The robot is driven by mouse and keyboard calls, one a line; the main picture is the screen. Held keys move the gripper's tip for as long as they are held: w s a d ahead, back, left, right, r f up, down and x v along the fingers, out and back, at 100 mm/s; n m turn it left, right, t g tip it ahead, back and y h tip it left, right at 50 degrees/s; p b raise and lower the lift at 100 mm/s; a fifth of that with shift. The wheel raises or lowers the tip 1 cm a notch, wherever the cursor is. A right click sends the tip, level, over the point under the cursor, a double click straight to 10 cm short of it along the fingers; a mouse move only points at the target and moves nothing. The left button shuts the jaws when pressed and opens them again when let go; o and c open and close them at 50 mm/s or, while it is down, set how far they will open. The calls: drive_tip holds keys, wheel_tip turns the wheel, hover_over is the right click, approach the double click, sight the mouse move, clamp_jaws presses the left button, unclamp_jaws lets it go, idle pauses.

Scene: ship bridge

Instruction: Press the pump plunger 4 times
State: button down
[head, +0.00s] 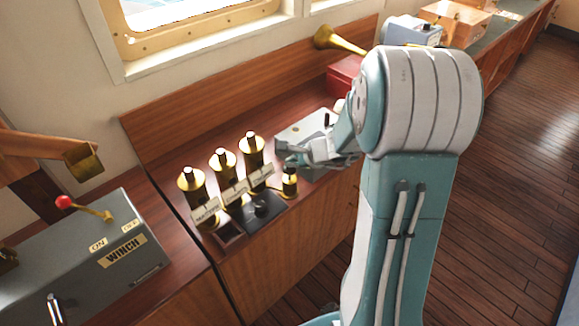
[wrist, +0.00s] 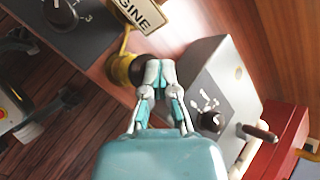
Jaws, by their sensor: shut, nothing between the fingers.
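A small brass pump (head: 289,188) with a dark top stands on the wooden counter, right of the black dial plate. In the wrist view the brass pump (wrist: 122,68) shows just past my fingertips, its dark top partly hidden by them. My gripper (head: 283,153) is shut and empty, just above the pump in the head view. Its closed fingertips (wrist: 159,68) are at the dark top in the wrist view; I cannot tell whether they touch it or how far down the plunger is.
Three taller brass cylinders (head: 223,170) with label tags stand left of the pump. A black dial plate (head: 262,208) lies in front. A grey box (head: 300,130) with a lever and a red box (head: 345,74) sit behind. A winch panel (head: 100,255) is at left.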

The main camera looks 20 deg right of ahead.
drive_tip(key=shift+r, duration=0.65)
drive_tip(key=shift+r, duration=2.55)
wheel_tip(320, 180, up, 4)
drive_tip(key=shift+f, duration=0.2)
drive_tip(key=shift+f, duration=4.45)
drive_tip(key=shift+f, duration=0.1)
